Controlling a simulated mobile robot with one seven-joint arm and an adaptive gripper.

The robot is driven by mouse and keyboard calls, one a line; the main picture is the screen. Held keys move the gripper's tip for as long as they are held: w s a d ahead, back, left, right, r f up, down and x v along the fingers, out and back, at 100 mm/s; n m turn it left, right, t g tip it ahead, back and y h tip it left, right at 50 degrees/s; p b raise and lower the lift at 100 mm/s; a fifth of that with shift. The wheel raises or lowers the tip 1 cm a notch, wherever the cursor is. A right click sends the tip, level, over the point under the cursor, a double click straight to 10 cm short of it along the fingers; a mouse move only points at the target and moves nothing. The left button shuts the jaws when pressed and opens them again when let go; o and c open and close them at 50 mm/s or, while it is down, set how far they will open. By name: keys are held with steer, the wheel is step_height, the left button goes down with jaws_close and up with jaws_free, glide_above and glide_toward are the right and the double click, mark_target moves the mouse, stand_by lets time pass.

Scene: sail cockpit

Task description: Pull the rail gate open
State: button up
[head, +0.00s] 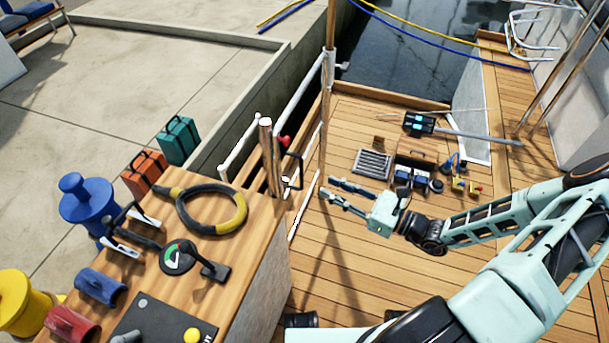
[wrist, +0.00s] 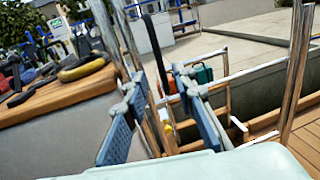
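The rail gate (head: 305,200) shows in the head view as white rails between shiny upright posts, at the edge of the wooden deck. A black upright handle (head: 299,168) and a red knob (head: 284,141) sit near its left post. My gripper (head: 326,187) is just right of the handle, with its two fingers apart and pointing left toward it. In the wrist view, my open gripper (wrist: 155,84) has a dark upright bar (wrist: 156,50), likely the handle, between and beyond its fingertips. I see no clear contact. The lower part of the gate is partly hidden behind the fingers.
A wooden-topped console (head: 235,265) with a coiled hose (head: 240,215) and winches stands left of the gate. Tools and a grate (head: 373,164) lie on the deck beyond my gripper. Deck between console and arm is clear.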

steer(key=b, duration=0.2)
glide_above(302, 187)
steer(key=shift+w, duration=0.25)
jaws_close()
